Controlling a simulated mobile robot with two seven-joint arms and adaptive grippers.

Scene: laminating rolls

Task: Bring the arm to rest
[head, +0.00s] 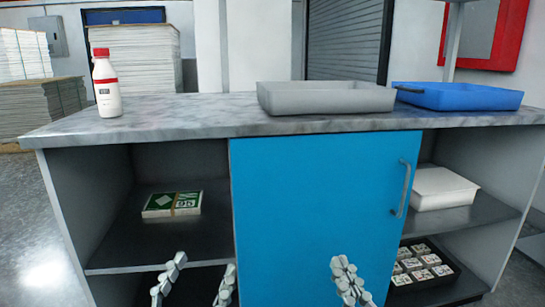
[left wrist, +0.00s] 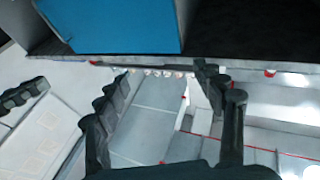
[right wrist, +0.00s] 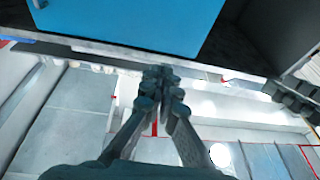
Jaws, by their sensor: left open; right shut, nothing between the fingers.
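My left gripper (head: 194,283) is at the bottom of the head view, in front of the cabinet's lower left compartment. Its fingers are spread wide and hold nothing; they also show apart in the left wrist view (left wrist: 172,92). My right gripper (head: 350,282) is in front of the lower part of the blue door. Its fingers are closed together with nothing between them, as the right wrist view shows too (right wrist: 162,85). Most of both arms is out of the head view.
The cabinet's grey top (head: 200,115) holds a white bottle with a red cap (head: 106,85), a grey tray (head: 325,97) and a blue tray (head: 460,96). The blue sliding door (head: 310,210) covers the middle. Shelves hold a green-white pack (head: 172,204), a white container (head: 443,188) and a black tray of small items (head: 424,280).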

